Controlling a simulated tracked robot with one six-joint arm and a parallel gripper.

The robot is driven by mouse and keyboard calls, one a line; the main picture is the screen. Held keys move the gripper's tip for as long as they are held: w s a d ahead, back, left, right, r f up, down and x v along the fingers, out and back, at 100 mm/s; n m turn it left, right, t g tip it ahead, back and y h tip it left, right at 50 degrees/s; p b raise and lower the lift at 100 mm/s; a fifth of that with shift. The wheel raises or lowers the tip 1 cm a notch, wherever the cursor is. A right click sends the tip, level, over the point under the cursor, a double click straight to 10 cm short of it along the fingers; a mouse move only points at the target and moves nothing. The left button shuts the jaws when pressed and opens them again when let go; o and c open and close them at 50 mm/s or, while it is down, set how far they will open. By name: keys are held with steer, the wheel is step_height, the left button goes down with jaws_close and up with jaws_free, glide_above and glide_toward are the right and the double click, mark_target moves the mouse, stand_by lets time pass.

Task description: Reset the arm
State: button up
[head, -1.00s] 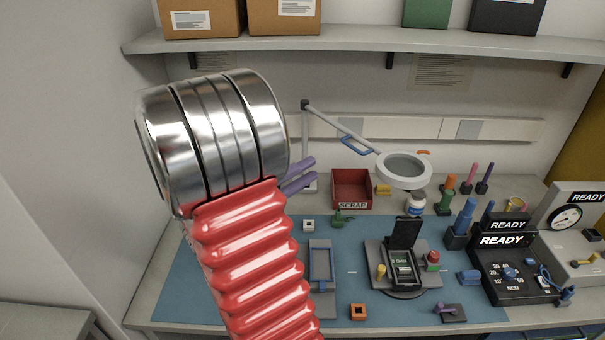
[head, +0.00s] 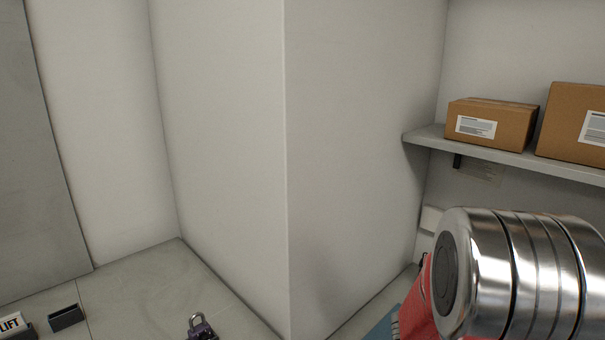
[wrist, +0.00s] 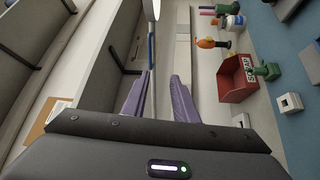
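My gripper (wrist: 158,82) shows in the wrist view as two purple fingers with a clear gap between them; it is open and nothing is held. It points toward the back wall, above the bench. In the head view my gripper is out of sight; only my arm's silver joint and part of its red link show at lower right. The red scrap bin (wrist: 234,90) lies to the right of the fingers in the wrist view, apart from them.
Wrist view: a white bottle (wrist: 231,22), a green part (wrist: 266,71) and a white block (wrist: 290,103) stand near the bin. Head view: a shelf (head: 520,157) bears cardboard boxes (head: 490,122).

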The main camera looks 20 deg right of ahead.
steer(key=w+d+f+t+y, duration=0.1)
steer(key=w+f+t+y, duration=0.2)
steer(key=w+f+t, duration=0.85)
steer(key=w+a+t+y, duration=0.5)
steer(key=w+a+y, duration=0.3)
steer(key=w+a, duration=0.6)
steer(key=s+a+r+n+g+y, duration=0.1)
steer(key=s+a+y, duration=0.2)
steer(key=a, duration=0.6)
steer(key=s+a+n+y, duration=0.1)
steer(key=s+a+y, duration=0.15)
steer(key=a, duration=0.55)
steer(key=s+a+r+n, duration=0.2)
steer(key=s+a+r, duration=0.3)
steer(key=s, duration=0.2)
steer(key=s+a+r+n+g, duration=0.1)
steer(key=s+a+r+n, duration=0.1)
steer(key=s+a+r, duration=0.2)
steer(key=s+a+y, duration=0.1)
steer(key=s, duration=0.2)
steer(key=shift+s+a+r+n, duration=0.2)
steer(key=shift+s+r+n, duration=0.05)
steer(key=shift+r+n, duration=0.15)
